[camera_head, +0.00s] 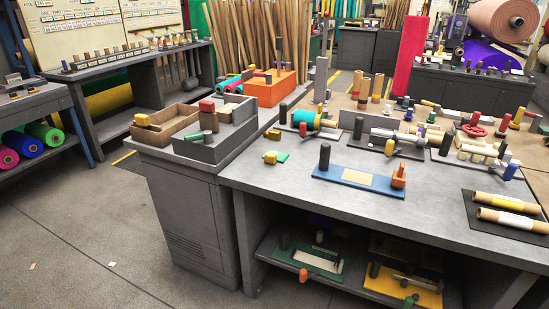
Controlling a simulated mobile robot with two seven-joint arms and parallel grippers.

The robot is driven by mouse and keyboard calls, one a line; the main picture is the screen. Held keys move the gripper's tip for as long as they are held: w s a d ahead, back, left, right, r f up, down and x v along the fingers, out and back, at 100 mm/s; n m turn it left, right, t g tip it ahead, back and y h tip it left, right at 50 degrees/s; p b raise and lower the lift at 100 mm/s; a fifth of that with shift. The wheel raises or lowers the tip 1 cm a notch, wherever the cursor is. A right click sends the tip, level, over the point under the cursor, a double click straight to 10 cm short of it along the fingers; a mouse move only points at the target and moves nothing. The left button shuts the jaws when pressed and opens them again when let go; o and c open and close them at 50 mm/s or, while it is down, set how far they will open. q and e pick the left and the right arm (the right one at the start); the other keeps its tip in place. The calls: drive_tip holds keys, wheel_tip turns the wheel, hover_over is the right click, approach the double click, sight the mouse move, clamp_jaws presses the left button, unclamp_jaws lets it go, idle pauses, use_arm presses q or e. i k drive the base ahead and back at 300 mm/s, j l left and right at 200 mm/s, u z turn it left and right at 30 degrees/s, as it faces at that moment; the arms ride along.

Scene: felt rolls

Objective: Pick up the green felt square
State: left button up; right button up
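A small green square (283,157), which looks like the felt square, lies flat on the grey workbench (240,178) near its left side. A small yellow block (269,157) sits right beside its left edge; I cannot tell whether they touch or overlap. Neither of my grippers shows in the head view.
A grey bin (215,148) stands left of the square. A blue board (340,188) with a dark post and an orange piece lies to its right. Wooden tubes (512,220) lie on a dark mat at right. The bench front is clear between them.

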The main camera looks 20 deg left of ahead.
sight(271, 157)
drive_tip(key=i+j+z, duration=0.15)
drive_tip(key=j, duration=0.2)
drive_tip(key=i+j+z, duration=0.2)
drive_tip(key=j, duration=0.15)
drive_tip(key=j+z, duration=0.15)
drive_tip(key=j, duration=0.2)
drive_tip(key=i+j+z, duration=0.15)
drive_tip(key=j, duration=0.25)
